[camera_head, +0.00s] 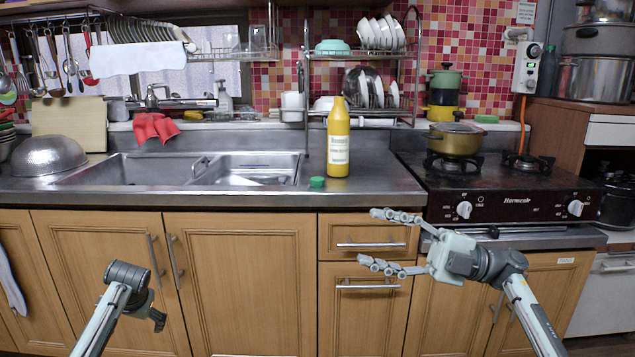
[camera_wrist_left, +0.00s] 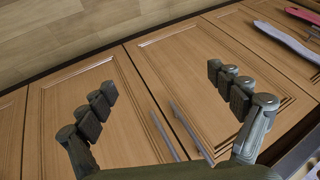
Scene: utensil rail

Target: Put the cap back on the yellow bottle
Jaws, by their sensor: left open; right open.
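The yellow bottle (camera_head: 339,138) stands upright on the steel counter, right of the sink, with a pale label on its front and no cap on its top. A green cap (camera_head: 317,183) lies on the counter near the front edge, just left of the bottle's base and apart from it. My right gripper (camera_head: 366,238) is open and empty in front of the drawers, below the counter edge, its fingers pointing left. My left gripper (camera_head: 158,318) is low in front of the cabinet doors; the left wrist view shows its fingers (camera_wrist_left: 170,85) spread and empty.
The sink (camera_head: 180,170) lies left of the bottle. A dish rack (camera_head: 362,55) stands behind the bottle. The stove (camera_head: 500,182) with a gold pot (camera_head: 455,138) is to the right. A steel colander (camera_head: 48,156) sits at far left. Counter around the cap is clear.

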